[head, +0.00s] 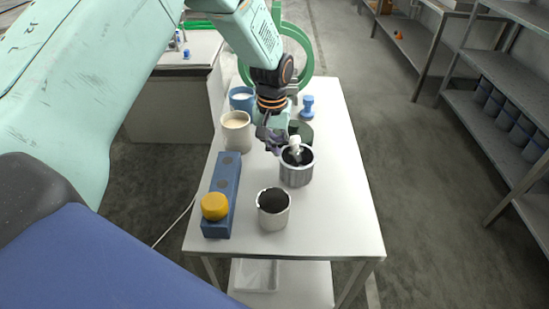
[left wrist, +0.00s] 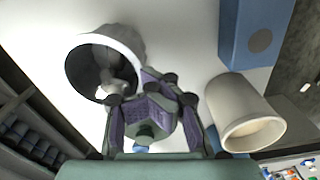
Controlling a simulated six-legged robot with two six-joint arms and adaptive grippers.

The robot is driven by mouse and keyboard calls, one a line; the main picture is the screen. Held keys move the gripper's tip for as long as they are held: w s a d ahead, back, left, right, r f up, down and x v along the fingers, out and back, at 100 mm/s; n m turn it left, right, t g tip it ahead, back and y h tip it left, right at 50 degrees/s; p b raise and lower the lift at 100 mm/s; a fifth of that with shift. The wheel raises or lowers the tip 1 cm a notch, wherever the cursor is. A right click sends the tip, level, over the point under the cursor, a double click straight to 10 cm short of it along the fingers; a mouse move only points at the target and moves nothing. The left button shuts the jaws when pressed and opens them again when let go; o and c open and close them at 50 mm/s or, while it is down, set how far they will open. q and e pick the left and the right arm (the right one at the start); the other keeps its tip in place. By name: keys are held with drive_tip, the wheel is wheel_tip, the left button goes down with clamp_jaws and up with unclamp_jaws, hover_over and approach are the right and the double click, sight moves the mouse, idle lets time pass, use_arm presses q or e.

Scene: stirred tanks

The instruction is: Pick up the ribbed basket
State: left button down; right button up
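The ribbed basket (head: 297,170) is a grey, ribbed, cup-shaped vessel standing upright on the white table, right of the middle. A pale piece (head: 295,146) sticks up out of it. My left gripper (head: 272,143) is just beyond and left of its rim, above the table. In the left wrist view, the ribbed basket (left wrist: 128,42) shows its dark opening at upper left, with a grey-white shape inside. My right gripper is in no view.
A cream mug (head: 236,134) and a blue mug (head: 241,98) stand left of the gripper. A blue block (head: 222,182) with a yellow knob (head: 215,206) and a dark-filled metal cup (head: 273,210) are nearer. A green ring (head: 306,62) stands behind. The table's right side is clear.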

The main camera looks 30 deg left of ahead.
use_arm(q)
wheel_tip(320, 180, up, 6)
drive_tip(key=shift+r, duration=0.25)
drive_tip(key=shift+c, duration=2.1)
unclamp_jaws()
wheel_tip(320, 180, up, 8)
